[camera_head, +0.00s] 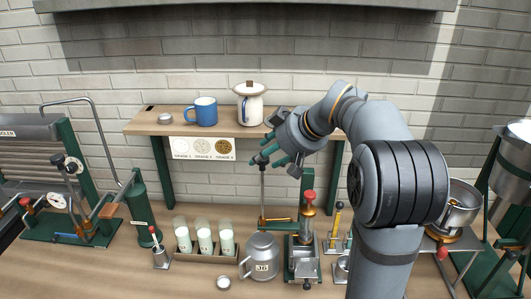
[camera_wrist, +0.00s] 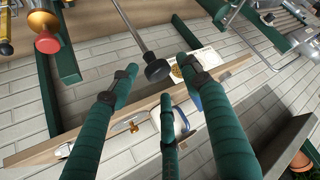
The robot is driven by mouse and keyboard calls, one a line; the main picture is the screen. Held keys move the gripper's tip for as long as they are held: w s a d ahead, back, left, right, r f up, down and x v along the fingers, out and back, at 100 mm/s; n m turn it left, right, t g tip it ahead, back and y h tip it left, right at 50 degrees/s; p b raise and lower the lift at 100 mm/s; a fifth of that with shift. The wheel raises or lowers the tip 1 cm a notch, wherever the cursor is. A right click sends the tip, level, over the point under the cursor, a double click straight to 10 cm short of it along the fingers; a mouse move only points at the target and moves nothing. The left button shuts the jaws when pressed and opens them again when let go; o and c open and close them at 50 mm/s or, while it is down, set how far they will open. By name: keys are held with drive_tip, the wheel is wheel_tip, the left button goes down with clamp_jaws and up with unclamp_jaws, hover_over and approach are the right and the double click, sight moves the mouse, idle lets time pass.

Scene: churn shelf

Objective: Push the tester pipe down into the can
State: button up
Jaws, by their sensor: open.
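An upright metal rod with a black knob (camera_head: 263,162), which looks like the tester pipe, stands above the can (camera_head: 260,257). The can is grey, with a handle and a label reading 36. The rod's foot meets a copper-coloured arm just over the can; whether its lower end enters the can is hidden. My gripper (camera_head: 275,161) is open beside and around the knob. In the wrist view, the black knob (camera_wrist: 157,71) shows between the spread green fingers of my gripper (camera_wrist: 158,68). I cannot tell whether they touch it.
A tester stand with a red-knobbed plunger (camera_head: 308,202) is right of the can. A rack of milk bottles (camera_head: 205,242) is left. A shelf (camera_head: 185,126) behind holds a blue mug (camera_head: 205,112) and a white pot (camera_head: 249,106). A small dish (camera_head: 223,282) lies in front.

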drive_tip(key=shift+w+a+f, duration=0.3)
drive_tip(key=shift+w+f, duration=0.05)
drive_tip(key=shift+f, duration=0.2)
drive_tip(key=c, duration=0.3)
drive_tip(key=shift+r, duration=0.15)
clamp_jaws()
